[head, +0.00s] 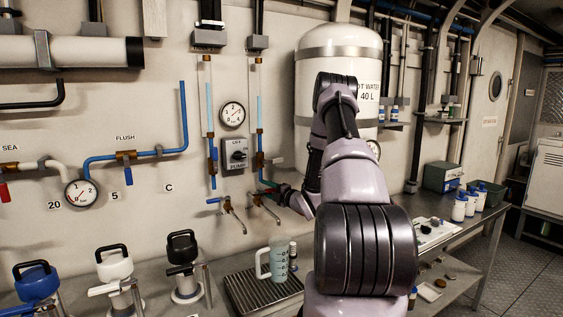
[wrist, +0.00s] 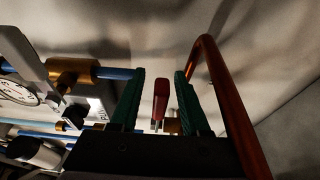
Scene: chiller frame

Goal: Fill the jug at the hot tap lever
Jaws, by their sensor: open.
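The jug (head: 278,262), clear blue-green with a pale handle on its left, stands upright on the drip tray (head: 236,301) under the taps. My gripper (head: 272,186) is at the wall beside the right-hand tap (head: 262,200); my arm partly hides this area. In the wrist view my gripper (wrist: 159,76) is open, with its two green fingers apart. A red lever (wrist: 161,98), which looks like the hot tap's, stands between them, with a visible gap on each side. The lever cannot be made out clearly in the head view.
A copper pipe (wrist: 218,85) bends close beside the right finger in the wrist view. The hot water tank (head: 310,75) stands behind my arm. A second tap (head: 230,208) with a blue lever is to the left. Pumps with black handles (head: 182,250) stand left of the tray.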

